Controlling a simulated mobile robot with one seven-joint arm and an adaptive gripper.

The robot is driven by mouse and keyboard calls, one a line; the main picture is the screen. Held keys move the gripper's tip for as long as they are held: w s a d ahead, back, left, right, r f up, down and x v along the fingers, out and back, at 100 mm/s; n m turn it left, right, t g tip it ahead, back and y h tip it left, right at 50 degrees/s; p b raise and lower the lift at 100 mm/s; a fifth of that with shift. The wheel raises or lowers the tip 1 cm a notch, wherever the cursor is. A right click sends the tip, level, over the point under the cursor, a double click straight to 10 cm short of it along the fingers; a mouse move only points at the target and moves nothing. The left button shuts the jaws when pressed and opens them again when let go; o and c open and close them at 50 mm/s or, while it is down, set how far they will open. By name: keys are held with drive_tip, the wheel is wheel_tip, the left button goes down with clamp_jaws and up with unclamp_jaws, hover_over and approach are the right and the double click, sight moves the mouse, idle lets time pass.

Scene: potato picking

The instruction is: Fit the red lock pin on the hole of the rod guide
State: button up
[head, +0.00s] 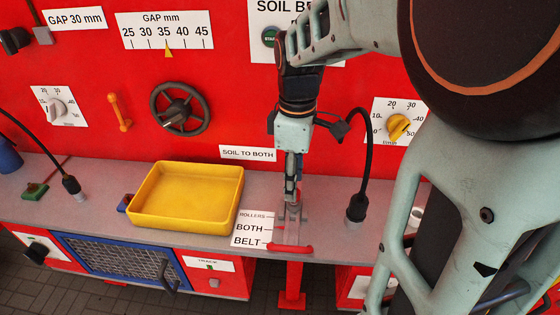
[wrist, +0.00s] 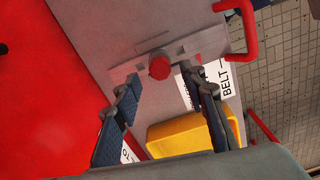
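My gripper (head: 291,196) points down over the grey rod guide (head: 293,228) on the bench. In the wrist view its two blue-padded fingers are spread apart, with the gripper (wrist: 160,84) empty between them. A red round knob, which looks like the red lock pin (wrist: 160,67), shows just beyond the fingertips, over the grey plate of the rod guide (wrist: 206,44). I cannot tell whether the pin sits in a hole; the hole is not visible. In the head view my gripper hides the pin.
A red handle (head: 291,249) lies at the bench's front edge by the guide. A yellow tray (head: 185,193) stands to the left, beside a ROLLERS/BOTH/BELT label (head: 253,229). A black cable with a plug (head: 357,207) stands on the right. The red panel (head: 225,110) rises behind.

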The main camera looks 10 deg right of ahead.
wheel_tip(320, 180, up, 8)
drive_tip(key=shift+f, duration=0.2)
